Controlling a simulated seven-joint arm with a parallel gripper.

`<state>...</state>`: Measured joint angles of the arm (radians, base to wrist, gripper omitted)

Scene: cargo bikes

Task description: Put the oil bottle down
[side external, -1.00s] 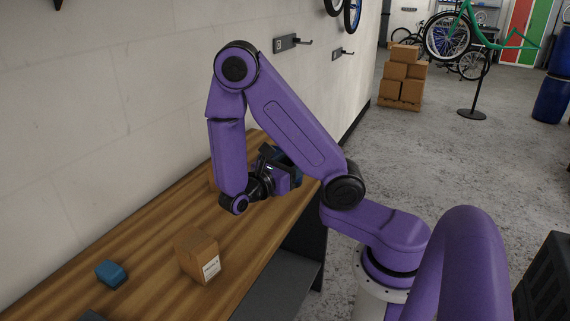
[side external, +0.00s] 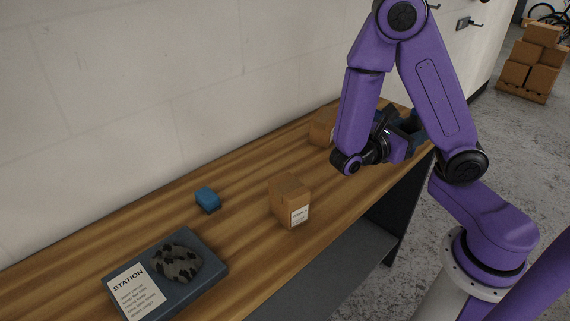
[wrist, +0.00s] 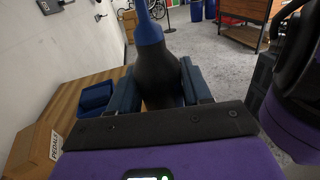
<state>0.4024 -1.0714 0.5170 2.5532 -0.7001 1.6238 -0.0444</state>
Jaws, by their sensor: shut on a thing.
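The oil bottle (wrist: 156,68) has a dark body and a blue nozzle and stands out ahead of my wrist, between the two blue fingers of my gripper (wrist: 160,88). My gripper is shut on its body. In the side view my gripper (side external: 408,132) is at the far right end of the wooden workbench (side external: 240,245), and I cannot make the bottle out there. The frames do not clearly show whether the bottle's base touches the bench.
A blue bin (wrist: 95,97) and a cardboard box marked PEDALS (wrist: 34,150) are left of my gripper. Farther along the bench are a labelled box (side external: 289,201), a blue block (side external: 207,199) and a station tray (side external: 205,283) with a spotted cloth. A wall runs behind.

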